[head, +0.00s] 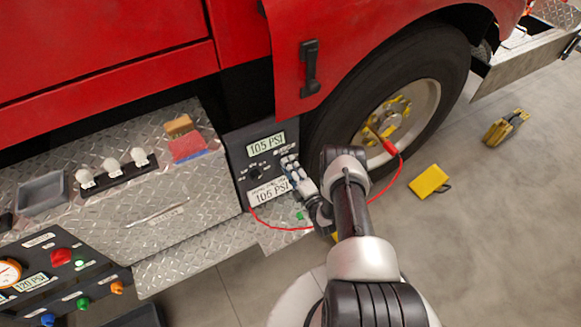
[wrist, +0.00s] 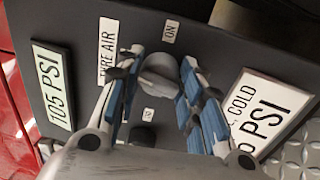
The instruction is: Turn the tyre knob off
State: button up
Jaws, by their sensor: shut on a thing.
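The tyre knob (wrist: 158,75) is a grey round knob on the dark panel (wrist: 95,15), beside the "TYRE AIR" label (wrist: 108,50) in the wrist view. An "ON" label (wrist: 170,31) lies above it there, and a small label (wrist: 149,115) lies below it. My gripper (wrist: 162,68) has its blue-padded fingers on both sides of the knob and is shut on it. In the head view my gripper (head: 296,174) is at the right side of the panel (head: 236,141) and hides the knob.
Two "105 PSI" displays (head: 265,145) are on the panel. A red hose (head: 270,226) loops from the panel area to the wheel (head: 408,112). Yellow chocks (head: 429,181) lie on the floor at right. Diamond-plate steps (head: 160,215) and another control panel (head: 60,270) are at left.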

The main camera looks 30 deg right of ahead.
jog(key=shift+f+n, duration=0.1)
jog(key=shift+n, duration=1.6)
jog(key=o, duration=1.1)
jog(key=shift+c, duration=0.2)
jog(key=s, duration=1.2)
jog(key=shift+d+f, duration=0.25)
jog(key=shift+f, duration=0.05)
